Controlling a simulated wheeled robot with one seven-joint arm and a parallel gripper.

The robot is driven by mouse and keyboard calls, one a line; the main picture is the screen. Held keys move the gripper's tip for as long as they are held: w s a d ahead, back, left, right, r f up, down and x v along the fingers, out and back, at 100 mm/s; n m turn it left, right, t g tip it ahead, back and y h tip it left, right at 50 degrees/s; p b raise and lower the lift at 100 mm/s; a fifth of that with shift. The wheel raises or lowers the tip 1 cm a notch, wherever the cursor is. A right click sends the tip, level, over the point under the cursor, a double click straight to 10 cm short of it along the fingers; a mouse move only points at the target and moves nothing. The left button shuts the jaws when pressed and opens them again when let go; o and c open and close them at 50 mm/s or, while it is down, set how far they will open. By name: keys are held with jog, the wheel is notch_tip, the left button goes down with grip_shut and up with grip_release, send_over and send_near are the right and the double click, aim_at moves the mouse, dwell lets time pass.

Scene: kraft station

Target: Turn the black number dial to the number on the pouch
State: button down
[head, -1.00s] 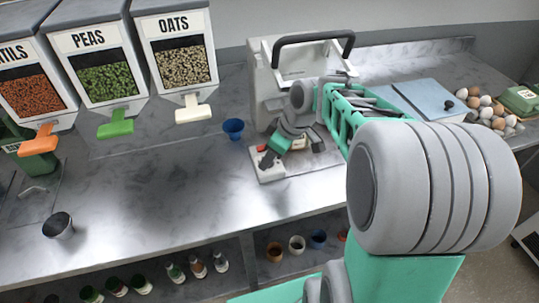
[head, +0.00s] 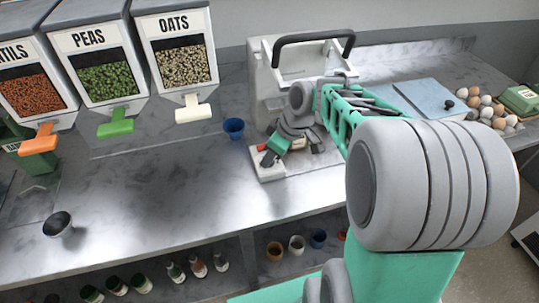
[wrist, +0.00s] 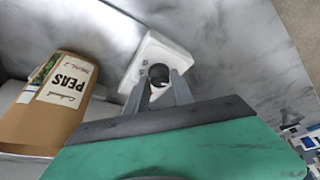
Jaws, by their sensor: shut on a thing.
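The black number dial (wrist: 158,74) sits on a white panel (wrist: 150,50) in the wrist view. My gripper (wrist: 160,88) is shut on the dial, one grey finger on each side. The dial's numbers cannot be read here. A brown kraft pouch (wrist: 40,118) with a white PEAS label lies left of the panel in the wrist view. Small handwriting shows on the label, but I cannot read its number surely. In the head view my gripper (head: 268,158) is low over the white base of the machine (head: 262,90), and the dial is hidden.
A blue cup (head: 233,128) stands left of the machine. Dispensers for peas (head: 108,80) and oats (head: 183,65) stand at the back left. Eggs (head: 487,108) lie at the right. The middle counter is clear.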

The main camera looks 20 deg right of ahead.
jog(key=shift+m, duration=0.4)
jog(key=m+h+b, duration=0.1)
jog(key=m, duration=0.1)
jog(key=shift+a+m+t+b, duration=0.15)
jog(key=shift+m+t+b, duration=0.15)
jog(key=shift+t, duration=0.1)
jog(key=shift+s+m+h+b, duration=0.1)
jog(key=shift+m+h+b, duration=0.7)
jog(key=shift+m, duration=1.4)
jog(key=shift+t, duration=0.3)
jog(key=c, duration=1.1)
grip_release()
jog(key=shift+r, duration=0.1)
